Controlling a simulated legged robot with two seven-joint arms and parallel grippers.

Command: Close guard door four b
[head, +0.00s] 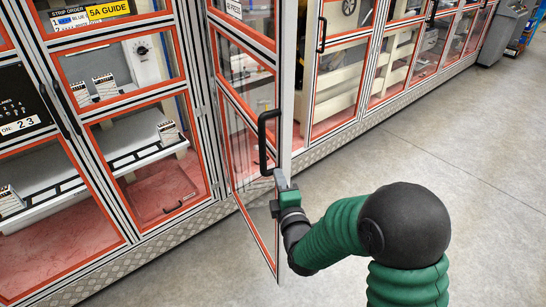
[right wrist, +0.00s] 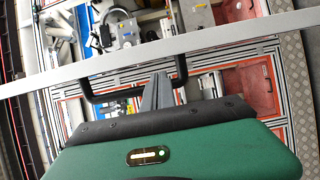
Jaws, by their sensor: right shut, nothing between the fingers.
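A framed guard door (head: 286,130) with clear panels and orange edging stands open in the head view, swung out from the cabinet row. A label (head: 234,9) at its top is partly cut off, so I cannot confirm its number. Its black bar handle (head: 263,143) is near the free edge. My right gripper (head: 278,181) is at the free edge, just below the handle. In the right wrist view its fingers (right wrist: 160,76) are shut and empty, close to the handle (right wrist: 103,98) and the grey door edge (right wrist: 225,42). I cannot tell whether they touch. My left gripper is out of view.
Other closed guard panels continue left and right, with a 5A GUIDE label (head: 107,10) at the upper left. A metal kick plate (head: 335,143) runs along the cabinet foot. The grey floor (head: 460,150) at the right is clear. A grey bin-like unit (head: 503,35) stands at the far right.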

